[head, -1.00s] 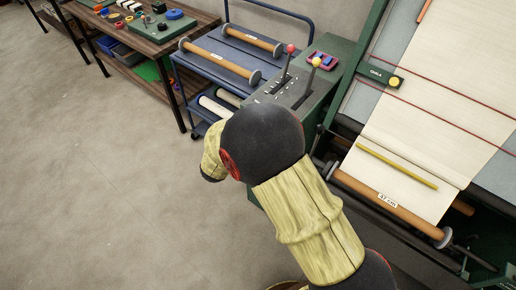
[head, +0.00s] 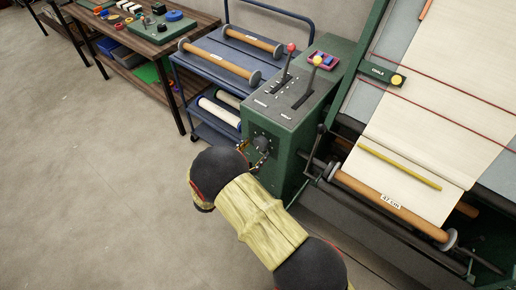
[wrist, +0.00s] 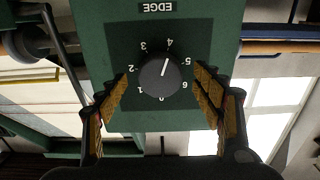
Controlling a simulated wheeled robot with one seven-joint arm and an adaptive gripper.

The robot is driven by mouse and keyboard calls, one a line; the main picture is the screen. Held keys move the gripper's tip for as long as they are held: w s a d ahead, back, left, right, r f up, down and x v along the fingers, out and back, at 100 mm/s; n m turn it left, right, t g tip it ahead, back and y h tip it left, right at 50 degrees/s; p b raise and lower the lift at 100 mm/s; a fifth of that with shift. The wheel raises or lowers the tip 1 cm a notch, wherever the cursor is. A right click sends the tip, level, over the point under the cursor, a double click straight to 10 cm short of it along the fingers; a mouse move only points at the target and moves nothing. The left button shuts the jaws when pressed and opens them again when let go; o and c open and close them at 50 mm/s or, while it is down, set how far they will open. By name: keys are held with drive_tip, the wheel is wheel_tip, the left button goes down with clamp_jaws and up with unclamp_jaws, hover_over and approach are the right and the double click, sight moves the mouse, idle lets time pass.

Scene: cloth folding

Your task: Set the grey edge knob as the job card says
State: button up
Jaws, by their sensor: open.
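The edge knob (wrist: 160,76) is a dark round dial on a green panel (wrist: 95,40) marked EDGE, which reads upside down in the wrist view. Its white pointer line points at about the 4. Numbers ring it, some partly hidden. My gripper (wrist: 162,88) is open, one finger on each side of the knob; contact cannot be told. In the head view the knob (head: 261,144) sits on the end face of the green control box (head: 290,128), with my gripper (head: 257,156) right at it. I cannot make out a job card.
Two levers, red-tipped (head: 290,47) and yellow-tipped (head: 317,61), stand on the box top. A cloth machine with a wooden roller (head: 370,197) is at right. A blue cart (head: 212,72) with rolls and a wooden bench (head: 160,35) stand behind. The floor at left is clear.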

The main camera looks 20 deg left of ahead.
drive_tip(key=shift+x, duration=1.15)
drive_tip(key=shift+c, duration=1)
drive_tip(key=c, duration=1)
drive_tip(key=shift+o, duration=0.2)
drive_tip(key=shift+r+n, duration=0.1)
drive_tip(key=shift+n, duration=0.2)
drive_tip(key=n+p, duration=0.3)
drive_tip(key=shift+n, duration=0.4)
drive_tip(key=n+p, duration=0.2)
drive_tip(key=n, duration=0.3)
